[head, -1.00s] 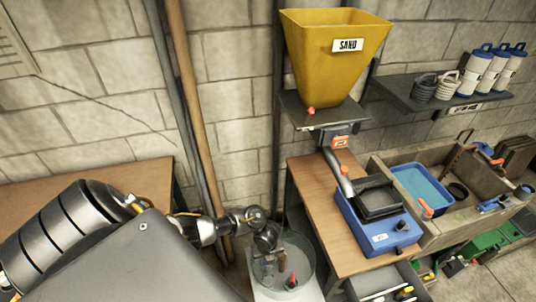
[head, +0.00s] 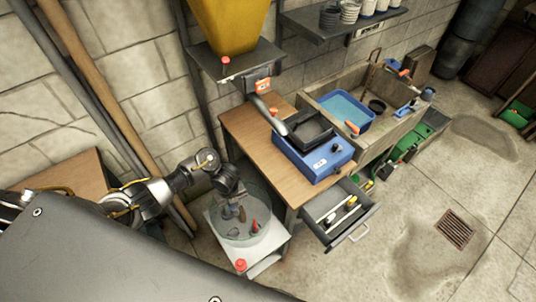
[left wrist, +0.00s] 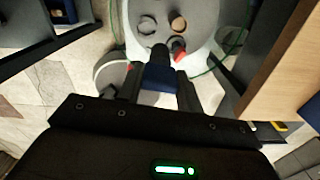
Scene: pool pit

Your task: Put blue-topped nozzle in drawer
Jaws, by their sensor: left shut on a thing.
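My left gripper (head: 232,204) is at the round clear basin (head: 262,190), its fingers pointing down inside the rim. In the left wrist view my gripper (left wrist: 160,82) is shut on the blue-topped nozzle (left wrist: 160,78), whose blue block sits between the fingers with a dark end beyond. In the head view the nozzle is small and partly hidden by the fingers. A red-topped piece (head: 254,226) stands in the basin to the right; it also shows in the left wrist view (left wrist: 178,50). The drawer (head: 352,222) is pulled open, with several small pieces inside. My right gripper is not in view.
The drawer is under a wooden bench (head: 252,126) with a blue machine (head: 318,160) on top. The basin stands on a white base (head: 270,250) with a red knob (head: 240,265). The floor right of the drawer is clear, with a drain grate (head: 455,229).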

